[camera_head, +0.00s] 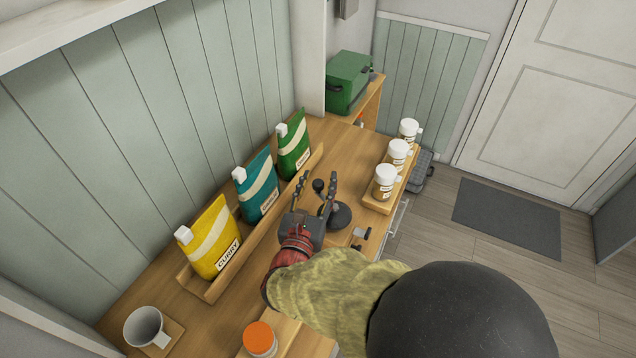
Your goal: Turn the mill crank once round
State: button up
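The mill shows in the head view as a dark rounded piece (341,215) on the wooden counter, partly covered by my gripper. A dark knob (319,185), apparently the end of its crank, stands up beside it. My gripper (317,177) is open, with one finger to the left of the knob and one to the right. I see a gap between the knob and the left finger; I cannot tell whether the right finger touches it. The crank arm and most of the mill's body are hidden behind my gripper and wrist.
Yellow (212,240), teal (257,188) and green pouches (294,150) stand in a wooden rack along the wall. White-lidded jars (384,190) stand on a board to the right. A small grey item (362,233) lies near the front edge. A mug (146,328) and orange-lidded jar (260,340) are nearer.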

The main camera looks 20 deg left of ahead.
jog(key=shift+c, duration=1.1)
jog(key=c, duration=0.7)
grip_shut()
